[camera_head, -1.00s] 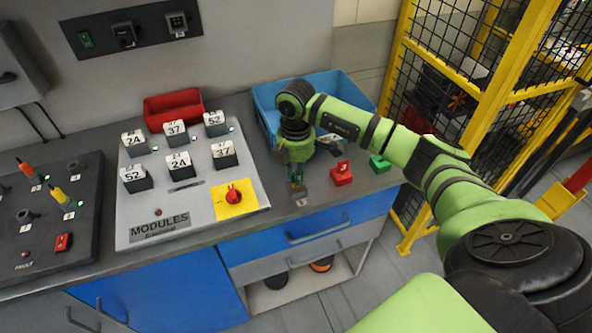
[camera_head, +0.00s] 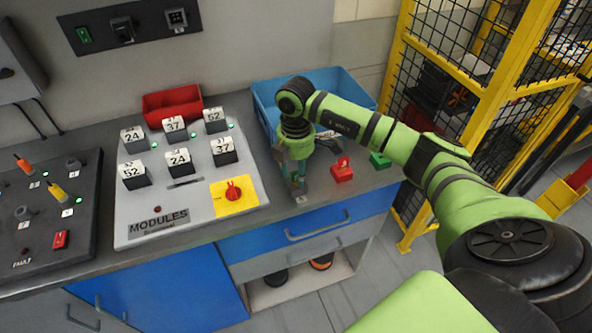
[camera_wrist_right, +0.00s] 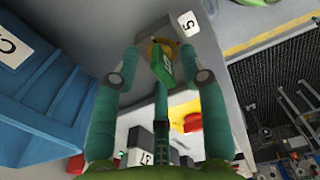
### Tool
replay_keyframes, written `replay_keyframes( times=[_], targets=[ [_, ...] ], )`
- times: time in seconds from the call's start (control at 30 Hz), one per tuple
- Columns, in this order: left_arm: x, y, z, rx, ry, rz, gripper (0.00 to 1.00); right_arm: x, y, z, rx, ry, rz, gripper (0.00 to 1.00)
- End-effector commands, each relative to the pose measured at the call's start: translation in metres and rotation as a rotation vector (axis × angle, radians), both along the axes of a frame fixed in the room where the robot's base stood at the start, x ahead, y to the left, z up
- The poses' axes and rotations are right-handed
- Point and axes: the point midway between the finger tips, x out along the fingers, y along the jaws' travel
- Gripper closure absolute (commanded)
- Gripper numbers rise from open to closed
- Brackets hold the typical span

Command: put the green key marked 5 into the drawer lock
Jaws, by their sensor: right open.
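In the right wrist view, the green key (camera_wrist_right: 163,66) with a pale marking is between my spread fingers, against a round brass-coloured piece (camera_wrist_right: 150,47), perhaps the lock. Whether it is inserted I cannot tell. A white tag reading 5 (camera_wrist_right: 188,23) lies beside it on the grey surface. My right gripper (camera_wrist_right: 161,75) is open around the key, with gaps on both sides. In the head view, the right gripper (camera_head: 296,186) points down at the counter's front edge, above the blue drawer (camera_head: 270,240); its fingers hide the key there. My left gripper is out of view.
A red block (camera_head: 342,172) and a green block (camera_head: 380,160) stand to the right of the gripper. The blue bin (camera_head: 345,82) is behind it. The module panel (camera_head: 140,205), with a red knob (camera_head: 233,192) on yellow, is to the left.

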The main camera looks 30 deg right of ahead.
Motion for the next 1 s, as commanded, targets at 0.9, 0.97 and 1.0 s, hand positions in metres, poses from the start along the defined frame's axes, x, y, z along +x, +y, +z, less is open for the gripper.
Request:
replay_keyframes(
  times=[0.9, 0.97, 1.0],
  targets=[
    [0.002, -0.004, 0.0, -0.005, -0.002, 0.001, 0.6, 0.001, 0.0, 0.115, 0.0, -0.002, 0.0, 0.57],
    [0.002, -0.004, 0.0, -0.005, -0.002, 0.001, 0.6, 0.001, 0.0, 0.115, 0.0, -0.002, 0.0, 0.57],
    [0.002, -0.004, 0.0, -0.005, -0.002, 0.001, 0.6, 0.001, 0.0, 0.114, 0.0, -0.002, 0.0, 0.57]
  ],
)
